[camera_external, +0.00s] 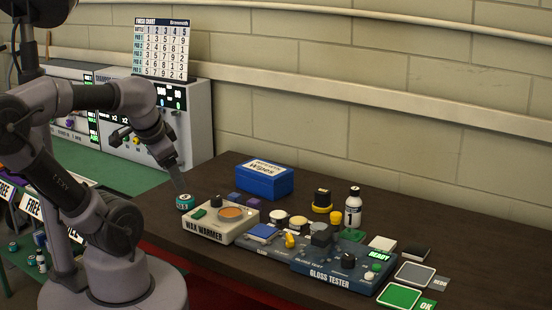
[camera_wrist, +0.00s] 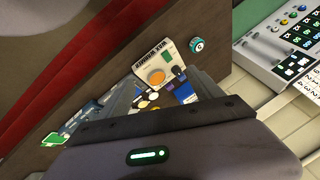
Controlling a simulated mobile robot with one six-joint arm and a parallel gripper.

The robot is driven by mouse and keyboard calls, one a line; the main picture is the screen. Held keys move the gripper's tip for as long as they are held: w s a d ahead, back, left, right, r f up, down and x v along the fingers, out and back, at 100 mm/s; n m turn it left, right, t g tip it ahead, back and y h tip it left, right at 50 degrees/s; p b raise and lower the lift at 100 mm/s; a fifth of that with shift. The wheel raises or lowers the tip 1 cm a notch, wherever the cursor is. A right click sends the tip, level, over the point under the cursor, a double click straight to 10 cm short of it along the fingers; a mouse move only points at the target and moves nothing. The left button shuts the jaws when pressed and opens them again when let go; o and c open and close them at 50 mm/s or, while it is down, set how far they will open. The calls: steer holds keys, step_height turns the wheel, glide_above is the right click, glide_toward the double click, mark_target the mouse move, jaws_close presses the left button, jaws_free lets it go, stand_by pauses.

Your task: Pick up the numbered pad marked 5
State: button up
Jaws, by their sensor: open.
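Several small round pads and pots stand on the dark table. They include a cream-topped disc (camera_external: 278,217), another cream-topped disc (camera_external: 298,222) and a teal round piece with a white marked top (camera_external: 185,201). The teal piece also shows in the wrist view (camera_wrist: 197,46). The markings are too small to read, so I cannot tell which one is marked 5. My gripper (camera_external: 177,182) is open and empty, pointing down above the left part of the table, near the teal piece in the picture. In the wrist view its fingers (camera_wrist: 165,92) partly hide the tabletop items.
A wax warmer (camera_external: 220,222) and a blue gloss tester (camera_external: 343,262) stand on the table. Behind them are a blue wipes box (camera_external: 265,178) and a white bottle (camera_external: 353,207). A finish chart (camera_external: 162,48) stands at the back left. Bare table (camera_external: 445,235) lies at the right.

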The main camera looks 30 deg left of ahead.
steer(key=w+a+r+n+g+p, duration=0.1)
steer(key=w+a+r+n+p, duration=0.1)
steer(key=w+r+n, duration=0.15)
steer(key=n+g, duration=0.5)
steer(key=n, duration=1.4)
glide_above(186, 198)
steer(key=d, duration=0.1)
steer(key=shift+h, duration=0.3)
steer(key=f, duration=1.9)
steer(key=shift+s+f+p, duration=0.1)
steer(key=shift+s+p, duration=0.15)
steer(key=shift+p, duration=0.05)
steer(key=f+b, duration=0.1)
steer(key=f, duration=0.1)
steer(key=a+f, duration=0.1)
steer(key=f, duration=0.1)
steer(key=f+b, duration=0.1)
steer(key=shift+w+a+f+b, duration=0.15)
steer(key=shift+w+f+b, duration=0.15)
steer(key=shift+f, duration=0.1)
steer(key=shift+r, duration=0.1)
